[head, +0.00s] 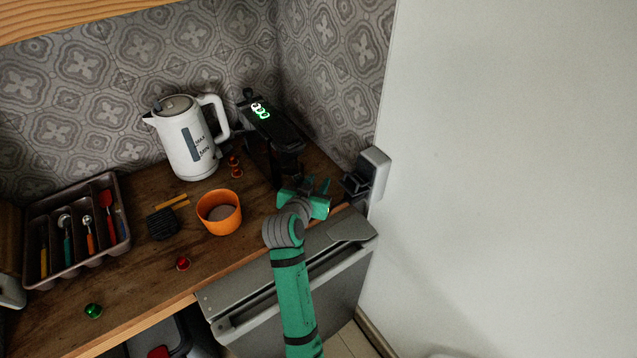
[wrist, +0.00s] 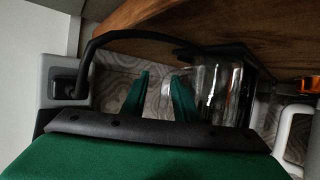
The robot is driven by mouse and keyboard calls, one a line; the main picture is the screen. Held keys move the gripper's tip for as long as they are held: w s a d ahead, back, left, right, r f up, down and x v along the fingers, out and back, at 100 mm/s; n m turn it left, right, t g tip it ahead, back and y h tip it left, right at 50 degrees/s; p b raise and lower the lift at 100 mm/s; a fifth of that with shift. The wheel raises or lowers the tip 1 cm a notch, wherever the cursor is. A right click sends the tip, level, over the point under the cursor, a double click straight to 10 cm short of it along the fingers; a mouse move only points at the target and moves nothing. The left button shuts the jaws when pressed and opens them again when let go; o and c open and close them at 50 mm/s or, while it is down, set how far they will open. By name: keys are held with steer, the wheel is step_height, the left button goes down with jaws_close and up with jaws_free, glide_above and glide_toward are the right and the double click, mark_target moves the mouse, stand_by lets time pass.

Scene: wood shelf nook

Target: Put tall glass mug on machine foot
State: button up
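The black coffee machine (head: 272,128) with green lit buttons stands at the back right of the counter. My gripper (head: 312,192) is at the machine's front, near the counter's right end. In the wrist view its two green fingers (wrist: 162,75) stand apart. A clear tall glass mug (wrist: 222,88) shows just right of the right finger, close against a dark part. A faint glassy outline, perhaps its handle, shows near the fingertips; I cannot tell if they touch it. In the head view I cannot make out the mug, and the machine foot is mostly hidden behind my gripper.
A white kettle (head: 188,140) and an orange bowl (head: 220,226) stand left of the machine. A wall socket (head: 372,173) with a black plug is close right of my gripper; its black cable (wrist: 130,36) arcs across the wrist view. A cutlery tray (head: 68,272) lies far left.

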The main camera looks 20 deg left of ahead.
steer(key=v, duration=1.1)
steer(key=shift+s+r, duration=0.2)
steer(key=shift+s, duration=0.1)
